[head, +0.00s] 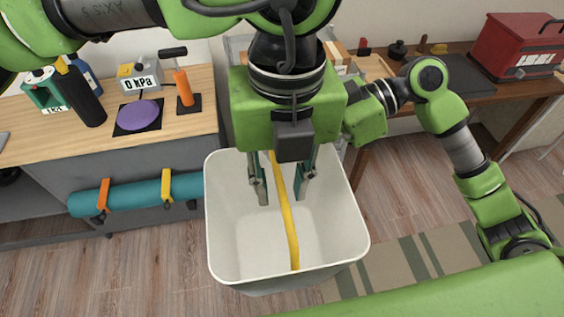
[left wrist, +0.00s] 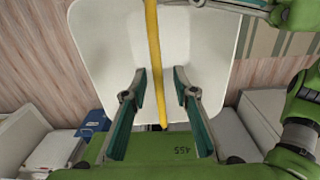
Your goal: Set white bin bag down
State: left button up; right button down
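The white bin bag (head: 224,240) is a pale, open-topped, bin-shaped container in the middle of the head view. A yellow strap (head: 291,236) runs across its opening. My left gripper (head: 281,190) points down over the opening, one finger on each side of the strap. In the left wrist view the white bag (left wrist: 100,40) fills the upper middle, and the strap (left wrist: 153,50) passes between the spread fingers, with gaps on both sides. One finger of my right gripper shows at the wrist view's top right edge; its grip is hidden. I cannot tell whether the bag's base touches the floor.
A wooden-topped bench (head: 150,158) stands at the left, with a purple disc (head: 138,115), an orange-handled tool (head: 184,88) and bottles. A teal roll (head: 135,193) hangs on its front. A desk with a red toolbox (head: 517,46) stands at the right. A striped rug (head: 412,262) covers floor right of the bag.

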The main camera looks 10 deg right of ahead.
pick_arm(q)
jog(key=shift+f, duration=0.15)
jog(key=shift+c, duration=0.2)
grip_shut()
pick_arm(e)
jog(key=c, duration=2.2)
grip_release()
